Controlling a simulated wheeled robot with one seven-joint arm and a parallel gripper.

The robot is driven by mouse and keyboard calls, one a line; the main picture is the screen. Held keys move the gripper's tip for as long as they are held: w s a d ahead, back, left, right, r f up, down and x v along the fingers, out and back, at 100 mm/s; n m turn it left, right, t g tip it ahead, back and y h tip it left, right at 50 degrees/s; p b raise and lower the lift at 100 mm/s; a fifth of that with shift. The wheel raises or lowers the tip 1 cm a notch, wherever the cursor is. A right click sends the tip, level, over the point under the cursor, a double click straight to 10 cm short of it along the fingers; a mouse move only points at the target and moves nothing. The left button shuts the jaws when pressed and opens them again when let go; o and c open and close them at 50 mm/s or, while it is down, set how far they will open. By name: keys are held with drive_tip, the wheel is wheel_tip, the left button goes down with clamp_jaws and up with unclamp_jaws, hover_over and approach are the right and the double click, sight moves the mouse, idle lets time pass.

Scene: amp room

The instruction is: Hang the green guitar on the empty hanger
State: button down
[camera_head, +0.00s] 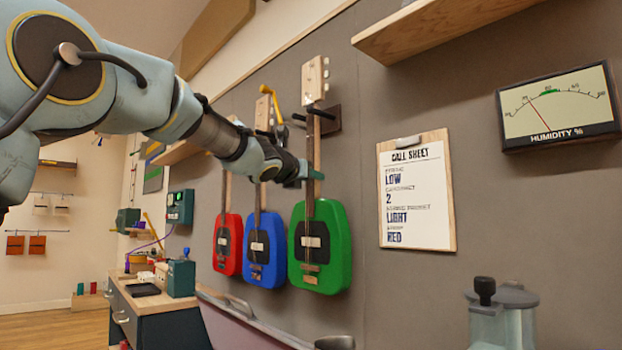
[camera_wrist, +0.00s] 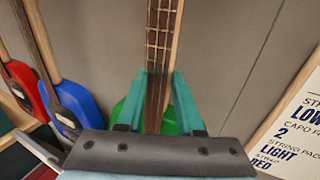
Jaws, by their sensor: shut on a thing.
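The green guitar (camera_head: 338,240) is upright against the grey wall, the rightmost of three guitars. Its pale headstock (camera_head: 315,80) is above the dark hanger (camera_head: 331,120), and its neck passes beside the hanger's prongs. I cannot tell whether the hanger bears its weight. My gripper (camera_head: 312,172) is shut on the neck, below the hanger. In the wrist view, the teal fingers of my gripper (camera_wrist: 160,100) stand on either side of the fretted neck (camera_wrist: 161,35). The green body (camera_wrist: 122,107) is mostly hidden behind the gripper there.
The blue guitar (camera_head: 264,250) and red guitar (camera_head: 228,244) hang close to the left. A call sheet clipboard (camera_head: 418,190) is on the wall at right, below a wooden shelf (camera_head: 430,30). A humidity meter (camera_head: 557,105) is farther right. A workbench (camera_head: 150,310) stands at lower left.

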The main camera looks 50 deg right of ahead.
drive_tip(key=shift+s+f+b, duration=0.1)
drive_tip(key=shift+f+b, duration=0.9)
drive_tip(key=shift+b, duration=0.45)
idle(0.4)
drive_tip(key=c, duration=0.9)
unclamp_jaws()
drive_tip(key=o, duration=0.4)
drive_tip(key=shift+f, duration=0.15)
drive_tip(key=shift+o, duration=0.2)
drive_tip(key=shift+f, duration=0.35)
drive_tip(key=b+v, duration=0.2)
drive_tip(key=v, duration=0.8)
drive_tip(key=shift+a+r, duration=0.3)
drive_tip(key=shift+a, duration=0.1)
drive_tip(key=shift+s, duration=0.1)
